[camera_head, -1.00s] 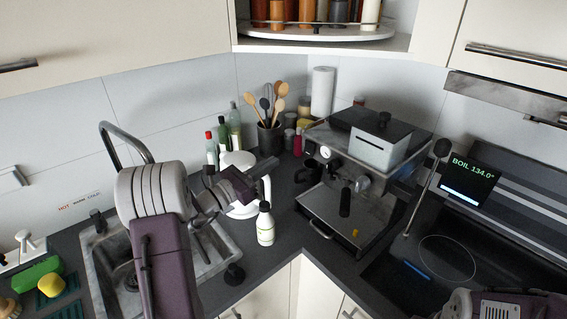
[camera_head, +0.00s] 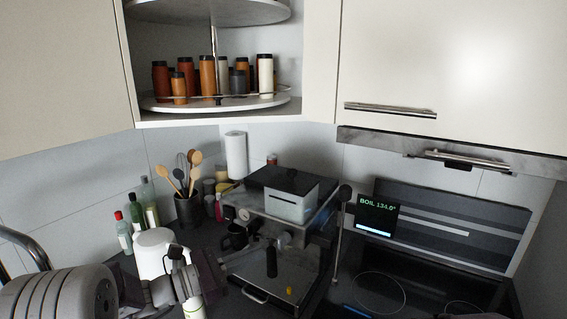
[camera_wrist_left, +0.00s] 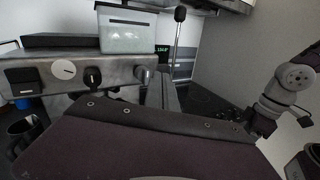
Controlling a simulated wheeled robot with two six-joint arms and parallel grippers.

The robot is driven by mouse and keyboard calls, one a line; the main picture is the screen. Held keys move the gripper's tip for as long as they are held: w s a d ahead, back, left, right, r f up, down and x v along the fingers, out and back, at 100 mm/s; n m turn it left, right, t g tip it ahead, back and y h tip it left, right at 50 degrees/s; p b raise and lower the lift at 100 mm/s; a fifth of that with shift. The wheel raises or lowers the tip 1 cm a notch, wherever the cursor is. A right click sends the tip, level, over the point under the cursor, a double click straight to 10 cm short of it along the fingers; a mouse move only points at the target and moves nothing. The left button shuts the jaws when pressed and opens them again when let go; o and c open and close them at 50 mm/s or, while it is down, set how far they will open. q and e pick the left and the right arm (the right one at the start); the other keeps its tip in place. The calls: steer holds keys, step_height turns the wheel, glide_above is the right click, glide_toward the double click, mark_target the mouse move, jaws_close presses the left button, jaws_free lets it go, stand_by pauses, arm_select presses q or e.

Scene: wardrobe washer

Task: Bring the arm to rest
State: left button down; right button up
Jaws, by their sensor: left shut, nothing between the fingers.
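My left arm comes in at the lower left of the head view, with grey ringed joints and a dark purple wrist. My left gripper (camera_head: 226,262) is shut and empty. It shows in front of the white jug-like container and left of the coffee machine. In the left wrist view a dark purple panel of my own fills the lower part, and the fingertips cannot be made out. My right arm, pale grey and dark, shows at the right of the left wrist view. Its gripper's jaws cannot be read there.
The coffee machine (camera_head: 268,205) stands close to the left gripper, with a pale box (camera_head: 290,205) on top. Bottles (camera_head: 123,232) and a utensil pot (camera_head: 188,210) stand behind. The hob (camera_head: 378,292) is at right. An open corner cabinet (camera_head: 215,103) holds several jars.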

arm_select(q)
steer(key=s+d+f+m+g+y, duration=0.3)
steer(key=s+d+f+m+g, duration=0.15)
steer(key=s+f, duration=0.35)
steer(key=s+d+f+m+g+y, duration=0.25)
steer(key=s+f+m+g, duration=0.35)
steer(key=s, duration=0.4)
steer(key=s+a+f+m+g+y, duration=0.1)
steer(key=s+a+f+m+y, duration=0.2)
steer(key=s+a+f+m, duration=0.1)
steer(key=w+a+f+m+t+y, duration=0.2)
steer(key=a+f+m+y, duration=0.3)
steer(key=a+m, duration=0.3)
steer(key=w+a+y, duration=0.1)
steer(key=a, duration=0.2)
steer(key=shift+a, duration=0.4)
steer(key=shift+m+t+y, duration=0.25)
